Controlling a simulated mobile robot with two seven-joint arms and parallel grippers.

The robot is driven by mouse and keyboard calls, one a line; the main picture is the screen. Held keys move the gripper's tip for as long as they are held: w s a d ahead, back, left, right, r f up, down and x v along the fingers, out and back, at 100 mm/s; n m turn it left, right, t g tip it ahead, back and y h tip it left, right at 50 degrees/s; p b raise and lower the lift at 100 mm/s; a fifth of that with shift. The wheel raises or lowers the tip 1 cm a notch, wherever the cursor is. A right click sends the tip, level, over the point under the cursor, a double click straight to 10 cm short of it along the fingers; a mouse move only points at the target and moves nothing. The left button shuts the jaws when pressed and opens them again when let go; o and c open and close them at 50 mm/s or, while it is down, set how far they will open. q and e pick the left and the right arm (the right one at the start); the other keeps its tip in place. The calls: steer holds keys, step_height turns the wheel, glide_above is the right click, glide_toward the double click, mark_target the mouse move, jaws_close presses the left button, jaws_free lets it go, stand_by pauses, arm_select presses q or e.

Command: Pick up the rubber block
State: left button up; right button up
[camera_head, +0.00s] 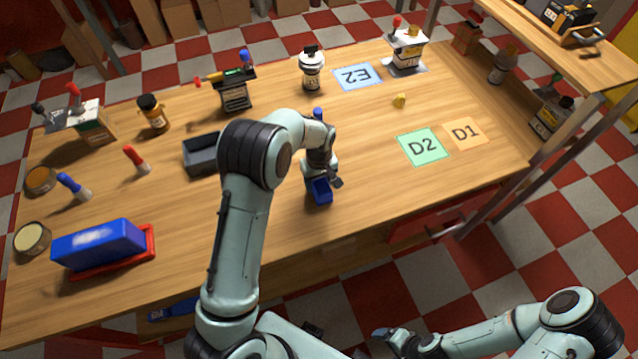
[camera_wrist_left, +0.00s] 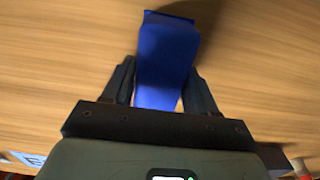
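A blue block (camera_head: 320,191) is near the middle of the table's front half, at my left gripper; I take it for the rubber block. My left gripper (camera_head: 331,182) reaches down to it from above. In the left wrist view the blue block (camera_wrist_left: 164,62) lies between the two fingers of my left gripper (camera_wrist_left: 162,75), with one finger along each side. A thin strip of wood shows beside the right-hand finger, and I cannot tell whether both fingers press on the block. My right gripper (camera_head: 384,338) is low, in front of the table, and its fingers are not clear.
A dark open bin (camera_head: 201,155) stands left of my left gripper. A larger blue block (camera_head: 99,243) sits on a red tray (camera_head: 150,245) at the front left. Cards D2 (camera_head: 422,147), D1 (camera_head: 466,133) and E2 (camera_head: 358,76) lie flat. Free tabletop surrounds the D2 card.

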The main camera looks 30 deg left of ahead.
mark_target(319, 180)
arm_select(q)
steer(key=shift+c, duration=0.5)
steer(key=shift+r, duration=0.55)
step_height(319, 180, up, 19)
steer(key=p, duration=0.1)
arm_select(e)
steer(key=shift+w+r, duration=0.85)
steer(key=shift+r, duration=0.15)
